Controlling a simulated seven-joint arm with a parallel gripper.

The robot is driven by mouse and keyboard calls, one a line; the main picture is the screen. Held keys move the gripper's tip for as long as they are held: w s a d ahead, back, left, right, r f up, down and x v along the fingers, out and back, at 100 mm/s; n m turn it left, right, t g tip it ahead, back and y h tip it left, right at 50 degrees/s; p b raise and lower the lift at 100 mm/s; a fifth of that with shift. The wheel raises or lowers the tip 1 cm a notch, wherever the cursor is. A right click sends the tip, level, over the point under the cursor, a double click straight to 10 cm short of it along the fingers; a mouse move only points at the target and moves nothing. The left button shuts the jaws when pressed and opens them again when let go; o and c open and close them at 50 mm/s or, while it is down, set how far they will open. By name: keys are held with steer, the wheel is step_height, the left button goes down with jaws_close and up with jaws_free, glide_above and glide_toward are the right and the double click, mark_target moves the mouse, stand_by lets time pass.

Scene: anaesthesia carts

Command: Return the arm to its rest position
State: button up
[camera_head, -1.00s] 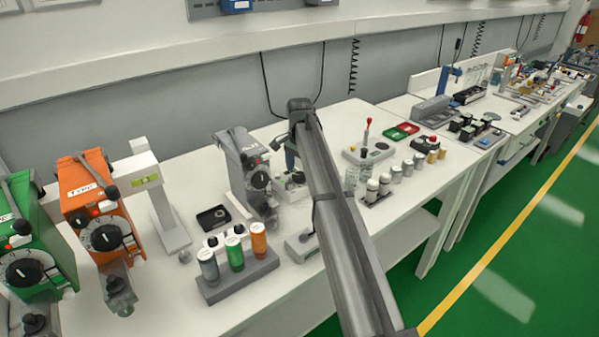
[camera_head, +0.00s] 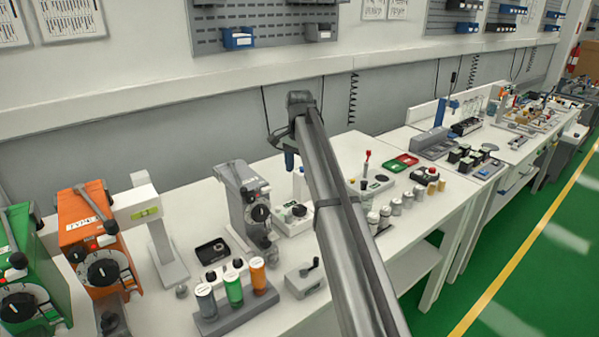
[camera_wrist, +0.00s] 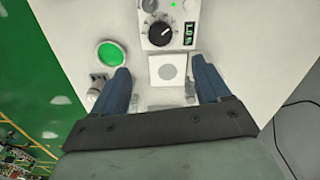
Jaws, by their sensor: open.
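My gripper (camera_head: 290,158) hangs from the end of my raised grey arm in the head view, above the back part of the white bench (camera_head: 200,190). In the wrist view, its two blue fingers (camera_wrist: 163,85) are spread wide with nothing between them. Beyond the fingertips, below them, is a white device with a black dial and a lit green display (camera_wrist: 162,32). A white square plate with a grey disc (camera_wrist: 168,72) shows between the fingers. My arm hides part of the bench in the head view.
A grey dial unit (camera_head: 240,205) and a rack of capped bottles (camera_head: 240,312) stand left of my arm. Orange (camera_head: 90,235) and green (camera_head: 25,270) units stand further left. Small jars (camera_head: 395,208) and red and green trays (camera_head: 402,163) lie right. Wall bins (camera_head: 238,38) hang behind.

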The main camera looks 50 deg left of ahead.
stand_by(0.4)
steer(key=w+d+f+g, duration=0.1)
steer(key=w+d+f, duration=0.3)
steer(key=d, duration=0.6)
steer(key=w+d+f+g, duration=0.1)
steer(key=w+d+f, duration=0.3)
steer(key=d, duration=0.6)
steer(key=w+d+f+g, duration=0.1)
steer(key=w+d+f, duration=0.3)
steer(key=d, duration=0.6)
steer(key=w+d+f, duration=0.2)
steer(key=d+f, duration=2)
steer(key=f, duration=0.4)
steer(key=s+d+f+m+g, duration=0.1)
steer(key=s+d+f, duration=0.5)
steer(key=d+f, duration=0.35)
steer(key=s+d+f+g, duration=0.1)
steer(key=s+d+f, duration=0.65)
steer(key=d, duration=0.35)
steer(key=s+d+f, duration=0.2)
steer(key=s+d, duration=0.2)
steer(key=s, duration=0.3)
steer(key=s+d+f+g, duration=0.1)
steer(key=s+d+f, duration=0.2)
steer(key=s+d, duration=0.2)
steer(key=s+d+f, duration=0.3)
steer(key=s+d, duration=0.1)
steer(key=s, duration=0.7)
steer(key=shift+d+f+m+g, duration=0.2)
steer(key=shift+d+m+g, duration=0.2)
